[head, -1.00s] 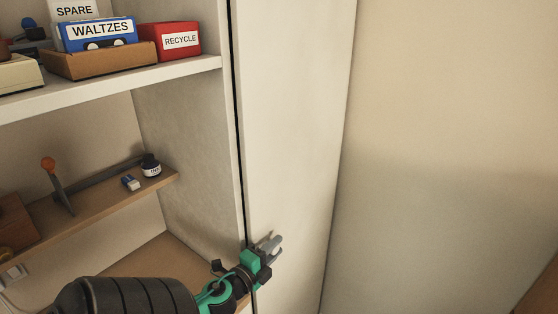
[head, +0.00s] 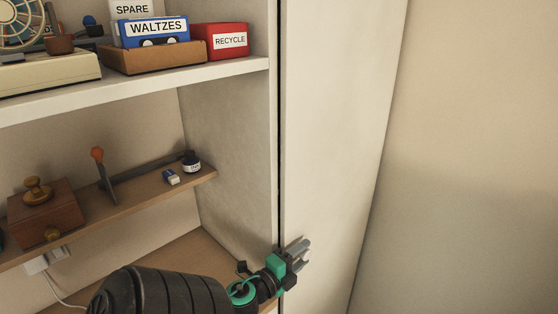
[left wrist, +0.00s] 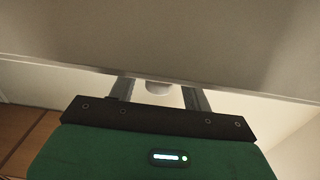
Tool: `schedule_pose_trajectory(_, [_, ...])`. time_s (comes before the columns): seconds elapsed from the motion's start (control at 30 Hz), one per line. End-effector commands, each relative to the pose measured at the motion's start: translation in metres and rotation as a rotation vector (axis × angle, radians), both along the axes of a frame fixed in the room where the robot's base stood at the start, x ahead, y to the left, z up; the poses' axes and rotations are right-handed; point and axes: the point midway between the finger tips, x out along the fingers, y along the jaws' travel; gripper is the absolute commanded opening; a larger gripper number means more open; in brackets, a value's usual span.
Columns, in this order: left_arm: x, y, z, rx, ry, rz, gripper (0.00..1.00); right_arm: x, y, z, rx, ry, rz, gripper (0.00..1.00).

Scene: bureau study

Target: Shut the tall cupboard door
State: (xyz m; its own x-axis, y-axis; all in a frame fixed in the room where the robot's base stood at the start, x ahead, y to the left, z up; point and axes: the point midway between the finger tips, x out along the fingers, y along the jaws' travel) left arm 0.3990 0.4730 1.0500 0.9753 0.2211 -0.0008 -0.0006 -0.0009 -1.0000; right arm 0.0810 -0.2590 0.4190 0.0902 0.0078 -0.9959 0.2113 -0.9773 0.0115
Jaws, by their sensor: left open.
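The tall cupboard door (head: 335,130) is a plain cream panel standing upright to the right of the open shelves, with a dark narrow gap along its left edge. How far it stands open is hard to tell. My left gripper (head: 303,250) is open in front of the panel's lower left part, near that edge. In the left wrist view, a pale panel (left wrist: 170,35) crosses above the open fingers (left wrist: 158,90), its lower edge hiding their tips. A small whitish rounded thing (left wrist: 158,87) shows between them. Contact cannot be told. My right gripper is not in view.
Shelves to the left hold a red RECYCLE box (head: 221,41), a blue WALTZES box (head: 155,30) in a brown tray, a wooden box (head: 47,218) and an ink bottle (head: 191,162). A bare wall (head: 480,160) stands to the right.

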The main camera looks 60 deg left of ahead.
Motion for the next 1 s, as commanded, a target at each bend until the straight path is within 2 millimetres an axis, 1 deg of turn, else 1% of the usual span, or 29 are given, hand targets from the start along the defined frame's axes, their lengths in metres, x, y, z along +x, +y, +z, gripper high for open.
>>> schedule_pose_trajectory(0.03, [-0.008, -0.001, -0.004, -0.001, 0.001, 0.001, 0.50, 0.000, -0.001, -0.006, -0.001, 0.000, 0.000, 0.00])
schedule_pose_trajectory(0.13, [-0.025, -0.005, -0.005, -0.001, 0.002, 0.003, 0.50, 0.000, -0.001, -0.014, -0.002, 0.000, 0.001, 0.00])
schedule_pose_trajectory(0.4, [-0.074, -0.014, -0.005, 0.001, 0.002, 0.006, 0.50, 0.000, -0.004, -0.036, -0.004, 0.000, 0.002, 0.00])
schedule_pose_trajectory(0.6, [-0.101, -0.020, -0.004, 0.001, 0.001, 0.005, 0.50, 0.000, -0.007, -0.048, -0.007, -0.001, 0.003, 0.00])
schedule_pose_trajectory(0.8, [-0.117, -0.023, -0.002, 0.000, 0.000, 0.004, 0.50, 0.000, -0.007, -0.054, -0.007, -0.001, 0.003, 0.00])
schedule_pose_trajectory(1.0, [-0.122, -0.024, -0.001, 0.002, -0.001, 0.004, 0.50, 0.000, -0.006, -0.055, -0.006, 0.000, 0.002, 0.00])
